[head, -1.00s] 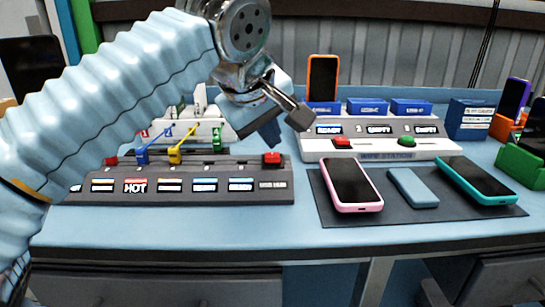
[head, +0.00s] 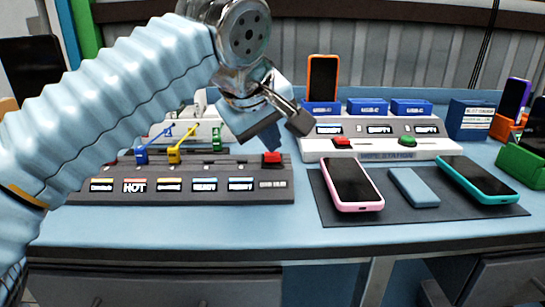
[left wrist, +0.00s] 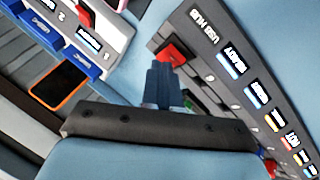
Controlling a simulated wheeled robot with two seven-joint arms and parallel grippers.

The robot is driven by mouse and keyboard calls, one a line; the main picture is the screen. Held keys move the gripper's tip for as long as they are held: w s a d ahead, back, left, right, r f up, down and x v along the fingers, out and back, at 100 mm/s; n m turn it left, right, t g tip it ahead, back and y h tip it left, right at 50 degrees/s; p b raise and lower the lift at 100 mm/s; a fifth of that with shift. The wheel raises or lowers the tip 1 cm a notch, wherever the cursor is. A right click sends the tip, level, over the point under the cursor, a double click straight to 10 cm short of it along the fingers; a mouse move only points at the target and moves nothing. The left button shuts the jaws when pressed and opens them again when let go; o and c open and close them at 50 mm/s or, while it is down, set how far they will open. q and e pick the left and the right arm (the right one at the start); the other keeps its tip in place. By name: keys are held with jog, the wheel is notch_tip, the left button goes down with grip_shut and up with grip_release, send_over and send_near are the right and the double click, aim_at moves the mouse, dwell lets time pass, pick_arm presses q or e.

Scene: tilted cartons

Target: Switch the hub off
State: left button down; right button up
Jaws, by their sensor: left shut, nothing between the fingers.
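The hub (head: 180,190) is a long dark grey bar on the left of the table, with several lit displays along its front, one reading HOT. Its red switch button (head: 272,158) is at the right end. In the left wrist view the button (left wrist: 172,52) shows just beyond my fingertips, beside the USB HUB label (left wrist: 202,26). My left gripper (head: 287,131) is shut and empty, pointing down above the button's end of the hub. It also shows in the left wrist view (left wrist: 163,72). I cannot tell any contact; they look apart. My right gripper is not in view.
Blue and yellow plugs (head: 175,152) stand along the hub's back. A white station (head: 380,148) with red and green buttons and an orange phone (head: 323,77) is right of my gripper. A pink phone (head: 351,184), blue slab and teal phone lie on a dark mat (head: 420,214).

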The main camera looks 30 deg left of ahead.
aim_at(270, 156)
pick_arm(q)
jog(key=shift+f+b, duration=0.3)
jog(key=shift+f, duration=0.1)
jog(key=shift+r, duration=0.1)
dwell(0.5)
jog(key=shift+r+p, duration=0.75)
jog(key=shift+p, duration=0.2)
jog(key=shift+w+a+r+p, duration=0.1)
jog(key=shift+w+r+p, duration=0.05)
jog(key=shift+r+p, duration=0.4)
jog(key=shift+w+a+r+p, duration=0.1)
jog(key=shift+r+p, duration=0.25)
jog(key=shift+r, duration=0.3)
jog(key=shift+w+a+r, duration=0.1)
jog(key=shift+w+r, duration=0.1)
jog(key=shift+r, duration=1.05)
